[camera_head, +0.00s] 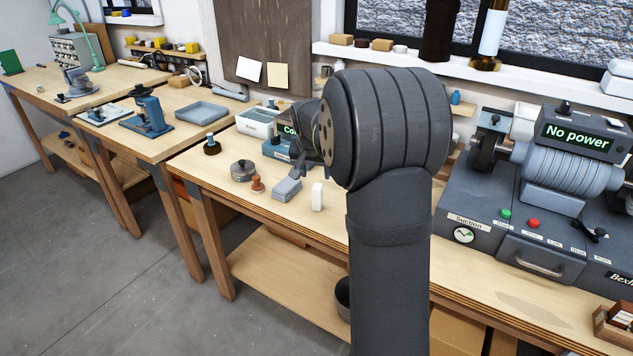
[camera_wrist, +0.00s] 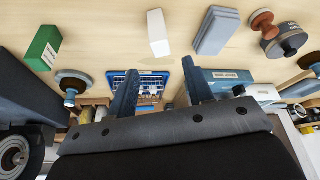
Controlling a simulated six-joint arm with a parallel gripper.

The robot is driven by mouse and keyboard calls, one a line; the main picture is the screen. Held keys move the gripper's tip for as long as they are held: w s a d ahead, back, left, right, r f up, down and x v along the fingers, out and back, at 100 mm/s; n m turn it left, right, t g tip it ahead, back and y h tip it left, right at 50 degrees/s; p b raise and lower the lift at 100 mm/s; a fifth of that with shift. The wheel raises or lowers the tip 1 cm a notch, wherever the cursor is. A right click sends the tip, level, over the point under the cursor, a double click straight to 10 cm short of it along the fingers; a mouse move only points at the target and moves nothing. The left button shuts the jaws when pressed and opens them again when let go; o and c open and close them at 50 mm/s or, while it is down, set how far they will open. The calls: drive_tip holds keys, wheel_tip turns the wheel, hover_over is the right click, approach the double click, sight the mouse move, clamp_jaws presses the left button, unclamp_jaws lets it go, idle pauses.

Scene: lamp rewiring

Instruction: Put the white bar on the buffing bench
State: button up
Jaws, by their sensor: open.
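The white bar (camera_head: 317,197) is on the wooden bench top in the head view, just right of a grey block (camera_head: 287,190). In the wrist view the white bar (camera_wrist: 158,33) lies beyond my open fingertips, near the top middle, apart from them. My gripper (camera_wrist: 159,72) is open, with nothing between its fingers. In the head view my arm hides most of the gripper. The grey machine (camera_head: 480,215) with a "No power" display and a "Suction" label stands on the right; it appears to be the buffing bench.
A green block (camera_wrist: 43,48) lies left of the white bar in the wrist view. A reddish spool-like piece (camera_head: 257,185) and a round metal tin (camera_head: 243,171) stand left of the grey block. A small wooden box (camera_head: 614,325) sits at the right front edge.

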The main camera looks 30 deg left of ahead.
sight(317, 186)
drive_tip(key=shift+v, duration=1.35)
drive_tip(key=shift+f, duration=0.15)
drive_tip(key=x, duration=1.1)
drive_tip(key=shift+w+f, duration=0.1)
drive_tip(key=shift+f, duration=0.25)
drive_tip(key=shift+w+a+r, duration=0.1)
drive_tip(key=shift+w+r, duration=0.05)
drive_tip(key=shift+r, duration=1.55)
